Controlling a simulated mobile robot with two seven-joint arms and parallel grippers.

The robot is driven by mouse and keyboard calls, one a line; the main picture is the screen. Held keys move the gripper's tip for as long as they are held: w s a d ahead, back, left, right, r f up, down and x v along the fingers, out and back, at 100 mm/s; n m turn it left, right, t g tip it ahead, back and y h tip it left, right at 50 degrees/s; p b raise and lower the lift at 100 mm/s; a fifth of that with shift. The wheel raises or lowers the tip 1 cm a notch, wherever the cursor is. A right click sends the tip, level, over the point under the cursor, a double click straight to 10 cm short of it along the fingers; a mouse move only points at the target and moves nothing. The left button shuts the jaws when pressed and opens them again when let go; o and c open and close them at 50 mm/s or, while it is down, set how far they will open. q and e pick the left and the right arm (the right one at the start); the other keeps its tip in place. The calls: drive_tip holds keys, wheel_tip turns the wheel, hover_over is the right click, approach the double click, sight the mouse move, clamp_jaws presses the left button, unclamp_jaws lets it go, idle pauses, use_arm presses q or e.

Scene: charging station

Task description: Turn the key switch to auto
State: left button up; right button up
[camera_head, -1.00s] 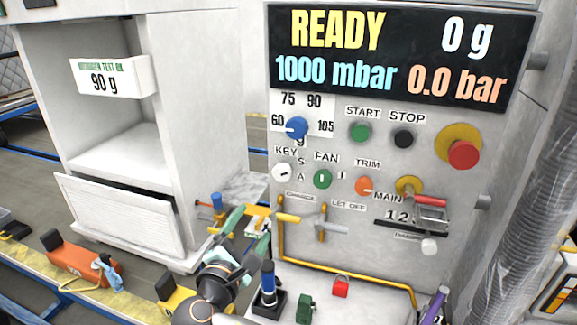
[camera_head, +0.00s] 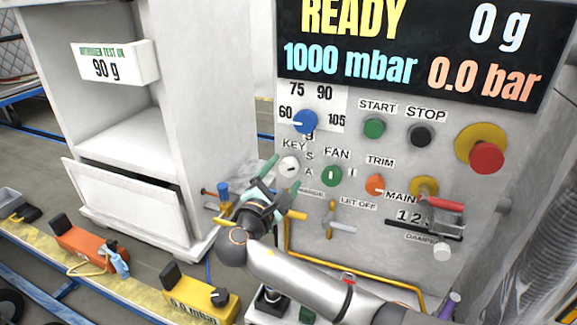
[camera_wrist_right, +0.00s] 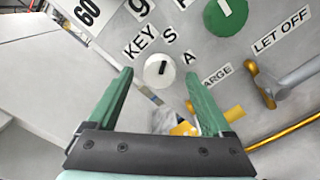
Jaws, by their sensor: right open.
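The key switch (camera_head: 289,166) is a round white knob on the grey panel, under the KEY label and beside the letters S and A. In the right wrist view the knob (camera_wrist_right: 157,73) carries a short dark mark that leans up and right, roughly toward S. My right gripper (camera_head: 273,178) is open, with its green fingers just below and left of the knob in the head view. In the wrist view the knob appears between the two fingertips, with no visible contact. My left gripper is out of view.
The green FAN knob (camera_head: 331,175), blue dial (camera_head: 305,121) and orange TRIM knob (camera_head: 374,184) are nearby. A yellow-handled CHARGE valve (camera_head: 292,213) and the LET OFF valve (camera_head: 331,226) sit below. An open white cabinet (camera_head: 205,100) stands left.

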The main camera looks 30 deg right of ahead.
sight(287, 170)
drive_tip(key=shift+x, duration=1.65)
clamp_jaws()
